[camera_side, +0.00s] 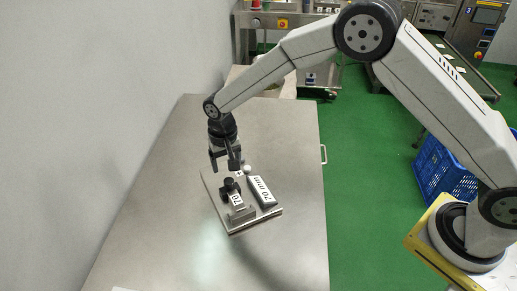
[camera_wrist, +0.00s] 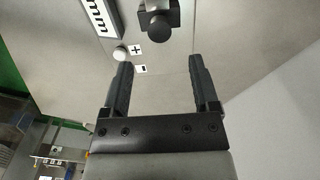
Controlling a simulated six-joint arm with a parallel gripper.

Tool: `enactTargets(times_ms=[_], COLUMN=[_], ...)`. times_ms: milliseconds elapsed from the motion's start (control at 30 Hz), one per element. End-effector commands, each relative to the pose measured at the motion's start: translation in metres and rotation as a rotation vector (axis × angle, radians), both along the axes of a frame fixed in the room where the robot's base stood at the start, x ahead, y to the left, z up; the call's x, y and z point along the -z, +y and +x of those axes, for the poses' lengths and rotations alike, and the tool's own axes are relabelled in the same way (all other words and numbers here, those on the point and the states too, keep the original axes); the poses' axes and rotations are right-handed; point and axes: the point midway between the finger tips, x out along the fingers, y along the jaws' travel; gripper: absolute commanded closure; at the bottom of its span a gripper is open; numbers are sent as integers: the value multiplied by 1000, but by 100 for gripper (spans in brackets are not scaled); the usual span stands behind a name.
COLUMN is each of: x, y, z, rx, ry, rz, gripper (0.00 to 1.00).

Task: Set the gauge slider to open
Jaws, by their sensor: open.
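The gauge is a grey metal plate (camera_side: 213,190) on the steel table, bearing a long dark block (camera_side: 262,192) labelled "70 mm". Beside the block, to its left, is the slider's black knob (camera_side: 229,184), with a smaller block (camera_side: 237,202) marked "70" in front. In the wrist view the knob (camera_wrist: 160,27) is at the top, ahead of the fingertips. My gripper (camera_side: 225,167) is open and empty above the plate's far end; its fingers (camera_wrist: 161,60) are apart, with nothing between them but plate surface. I cannot tell the slider's setting.
A small white round button (camera_wrist: 120,53) sits near plus and minus marks, close to the left finger in the wrist view. The steel table (camera_side: 285,135) is clear around the plate. A wall stands at left; a blue crate (camera_side: 442,178) is on the green floor.

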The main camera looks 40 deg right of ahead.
Motion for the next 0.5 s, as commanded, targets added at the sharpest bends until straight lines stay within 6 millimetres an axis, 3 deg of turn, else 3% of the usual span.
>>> enactTargets(times_ms=[267,500], x=[7,31], y=[0,-1], z=[0,0], rx=[-1,-1], ry=[0,0], rz=[0,0], gripper=[23,23])
